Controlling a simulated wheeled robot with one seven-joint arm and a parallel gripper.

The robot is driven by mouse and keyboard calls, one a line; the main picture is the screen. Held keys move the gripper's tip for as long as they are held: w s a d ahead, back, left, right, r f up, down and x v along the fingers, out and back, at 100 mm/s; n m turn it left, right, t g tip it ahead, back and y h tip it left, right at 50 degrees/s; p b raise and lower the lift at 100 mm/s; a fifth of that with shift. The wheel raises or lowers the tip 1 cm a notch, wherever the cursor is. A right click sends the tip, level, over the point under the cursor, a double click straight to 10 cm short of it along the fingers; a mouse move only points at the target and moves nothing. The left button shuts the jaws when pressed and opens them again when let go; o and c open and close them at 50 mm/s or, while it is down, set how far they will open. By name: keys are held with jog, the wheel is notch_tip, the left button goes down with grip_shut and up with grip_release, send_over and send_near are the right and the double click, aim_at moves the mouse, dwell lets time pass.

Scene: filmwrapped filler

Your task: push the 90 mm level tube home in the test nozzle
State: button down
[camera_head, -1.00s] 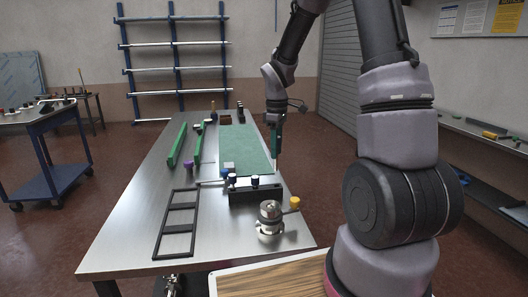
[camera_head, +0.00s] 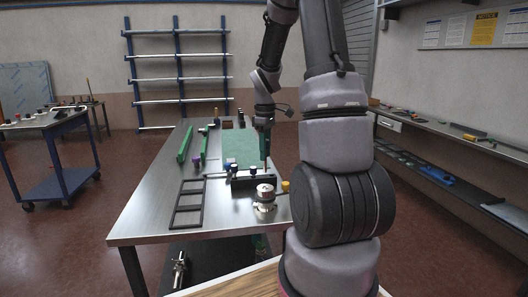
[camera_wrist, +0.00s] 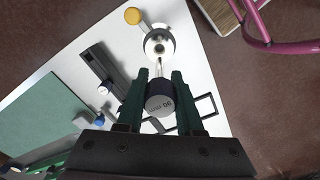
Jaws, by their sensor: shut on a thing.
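My gripper (camera_wrist: 153,88) is shut on the level tube's dark cap (camera_wrist: 160,103), which is marked 90 mm in the wrist view. A thin stem (camera_wrist: 158,68) points from the cap toward the test nozzle (camera_wrist: 160,44), a round metal fitting with a yellow knob (camera_wrist: 132,15). In the head view my gripper (camera_head: 264,150) hangs over the table's right side, behind the black rack. The nozzle (camera_head: 265,198) stands nearer, on the table's front right, apart from the gripper. The stem's tip is too small to tell exactly.
A black rack (camera_head: 240,182) with blue- and white-capped pieces stands just behind the nozzle. A black open frame (camera_head: 188,205) lies at front left on the steel table (camera_head: 150,215). A green mat (camera_head: 238,145) and green bars (camera_head: 185,143) lie farther back.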

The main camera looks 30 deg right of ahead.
aim_at(265, 171)
jog(key=shift+f, duration=2.8)
jog(key=shift+f, duration=2.6)
jog(key=shift+c, duration=2.4)
grip_release()
notch_tip(265, 171, up, 11)
